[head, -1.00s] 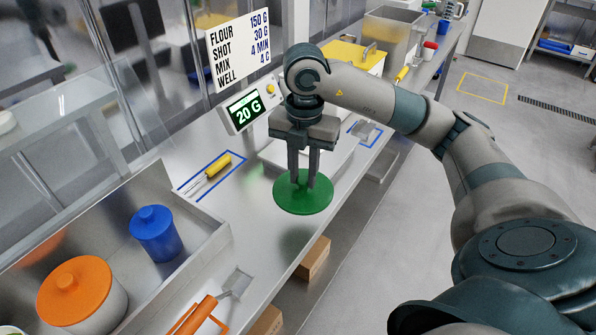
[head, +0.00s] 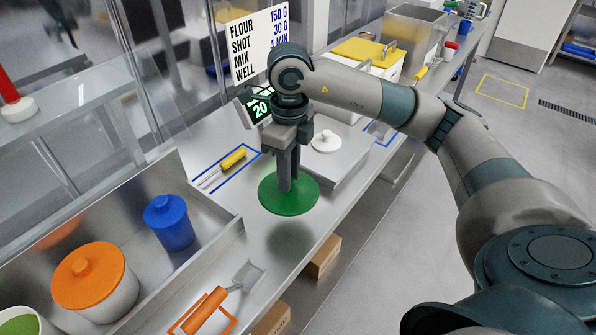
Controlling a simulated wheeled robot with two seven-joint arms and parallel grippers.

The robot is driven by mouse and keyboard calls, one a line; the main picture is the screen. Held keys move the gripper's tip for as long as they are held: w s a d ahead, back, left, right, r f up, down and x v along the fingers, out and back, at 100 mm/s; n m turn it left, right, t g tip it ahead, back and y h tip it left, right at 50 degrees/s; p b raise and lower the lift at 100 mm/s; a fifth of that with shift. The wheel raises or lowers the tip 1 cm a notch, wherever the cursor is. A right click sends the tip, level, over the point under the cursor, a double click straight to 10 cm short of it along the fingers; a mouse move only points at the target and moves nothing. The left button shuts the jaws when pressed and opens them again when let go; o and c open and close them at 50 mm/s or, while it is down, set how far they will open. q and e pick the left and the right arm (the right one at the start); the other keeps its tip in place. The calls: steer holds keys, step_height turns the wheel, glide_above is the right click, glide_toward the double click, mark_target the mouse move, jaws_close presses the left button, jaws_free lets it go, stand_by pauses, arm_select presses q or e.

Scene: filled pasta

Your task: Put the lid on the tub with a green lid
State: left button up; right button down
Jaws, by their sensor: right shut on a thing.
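My right gripper (head: 287,187) points down and is shut on the green lid (head: 298,205), a flat round disc. The lid hangs above the steel bench, with its shadow on the bench below it. At the bottom left corner, a round tub (head: 20,318) with a pale rim and green inside shows only in part, cut off by the picture edge. It seems to have no lid on. The gripper and lid are well to the right of it. My left gripper is out of view.
A steel tray (head: 210,240) holds an orange-lidded tub (head: 115,297) and a blue tub (head: 172,228) between the gripper and the corner tub. A yellow-handled tool (head: 232,160) and an orange-handled scraper (head: 205,310) lie on the bench. A scale display (head: 258,107) stands behind the gripper.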

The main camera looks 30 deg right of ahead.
mark_target(260, 192)
steer(key=n, duration=0.1)
steer(key=a+n, duration=0.1)
steer(key=n, duration=0.1)
steer(key=shift+w, duration=0.3)
steer(key=n, duration=0.1)
steer(key=a+n, duration=0.1)
steer(key=n, duration=0.3)
steer(key=shift+w+a+f, duration=0.1)
steer(key=shift+w+a, duration=0.2)
steer(key=shift+w, duration=0.05)
steer(key=n, duration=0.2)
steer(key=a+n, duration=0.1)
steer(key=n, duration=0.1)
steer(key=w+n, duration=0.1)
steer(key=n, duration=0.1)
steer(key=shift+a+n, duration=0.4)
steer(key=n, duration=0.1)
steer(key=a+n, duration=0.1)
steer(key=n, duration=0.3)
steer(key=shift+w+a, duration=0.15)
steer(key=shift+w, duration=0.15)
steer(key=n, duration=0.3)
steer(key=a+n, duration=0.1)
steer(key=n, duration=0.2)
steer(key=w+a+n, duration=0.1)
steer(key=n, duration=0.3)
steer(key=shift+w+a+f, duration=0.1)
steer(key=shift+a, duration=0.15)
